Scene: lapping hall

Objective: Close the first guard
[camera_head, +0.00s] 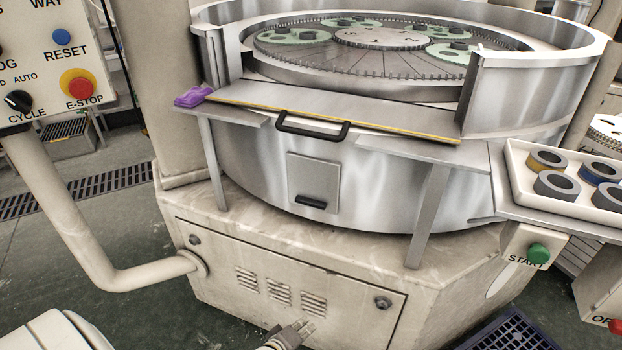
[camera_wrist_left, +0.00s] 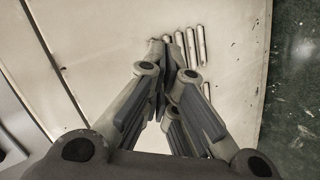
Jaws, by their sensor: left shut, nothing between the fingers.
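The guard (camera_head: 375,114) is a flat grey metal panel with a yellow edge and a black bar handle (camera_head: 312,127). It lies nearly flat at the front of the round lapping machine, and the gap in the machine's ring wall above it is uncovered. My left gripper (camera_head: 304,325) is shut and empty, low in front of the cabinet door and well below the handle. In the left wrist view its fingers (camera_wrist_left: 170,50) meet near the vent slots (camera_wrist_left: 186,46); contact cannot be told. My right gripper is out of view.
A purple cloth (camera_head: 193,95) lies at the guard's left end. A bracket post (camera_head: 428,215) stands below its right side. A tray of rings (camera_head: 515,178) is at the right, above the green START button (camera_head: 538,253). A control panel and bent pipe (camera_head: 75,220) stand left.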

